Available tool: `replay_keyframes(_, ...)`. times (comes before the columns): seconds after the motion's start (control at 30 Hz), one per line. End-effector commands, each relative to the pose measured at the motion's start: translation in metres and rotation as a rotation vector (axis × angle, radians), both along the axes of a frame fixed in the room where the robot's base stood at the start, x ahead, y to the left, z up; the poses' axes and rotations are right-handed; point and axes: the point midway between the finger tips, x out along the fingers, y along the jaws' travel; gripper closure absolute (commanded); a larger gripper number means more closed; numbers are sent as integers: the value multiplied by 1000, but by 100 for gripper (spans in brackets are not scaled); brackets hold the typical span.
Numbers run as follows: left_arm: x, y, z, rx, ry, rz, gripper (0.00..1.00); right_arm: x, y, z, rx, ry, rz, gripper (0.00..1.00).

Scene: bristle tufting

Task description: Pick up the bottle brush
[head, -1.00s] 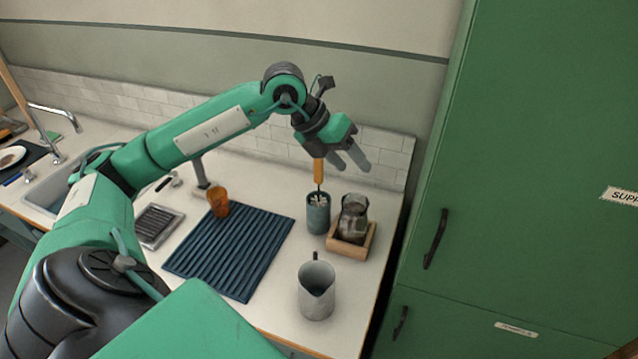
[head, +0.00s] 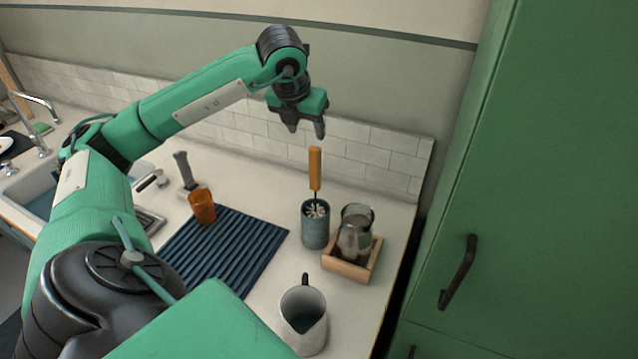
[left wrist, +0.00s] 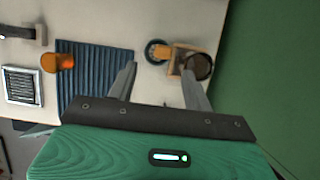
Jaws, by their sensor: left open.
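The bottle brush (head: 315,170) stands upright with its orange handle up and its white bristles down in a grey-blue cup (head: 315,232). My left gripper (head: 306,134) is open and empty, pointing down, a little above and slightly left of the handle's top in the head view. In the left wrist view the orange handle (left wrist: 161,52) and the cup's rim (left wrist: 150,46) show beyond the open fingers (left wrist: 158,82), between their tips and farther off. The lower bristles are hidden inside the cup. My right gripper is in neither view.
A glass jar (head: 356,232) in a wooden tray (head: 350,269) stands close right of the cup. A metal pitcher (head: 303,318) is in front. A green cabinet (head: 540,180) bounds the right side.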

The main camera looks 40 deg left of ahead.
Motion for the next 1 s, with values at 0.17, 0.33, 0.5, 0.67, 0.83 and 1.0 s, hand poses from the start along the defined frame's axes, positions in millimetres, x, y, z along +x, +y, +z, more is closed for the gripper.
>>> replay_keyframes(0.17,12,4,-32,-1,6,0,49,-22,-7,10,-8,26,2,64)
replay_keyframes(0.33,23,6,-57,-2,3,0,49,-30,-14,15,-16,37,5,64)
replay_keyframes(0.5,27,8,-67,-1,1,-1,49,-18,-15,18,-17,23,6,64)
replay_keyframes(0.67,33,7,-81,-1,4,-1,49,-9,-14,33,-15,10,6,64)
replay_keyframes(0.83,42,8,-103,-2,4,0,49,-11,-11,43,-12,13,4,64)
replay_keyframes(1.0,45,9,-115,0,1,-2,49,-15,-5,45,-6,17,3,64)
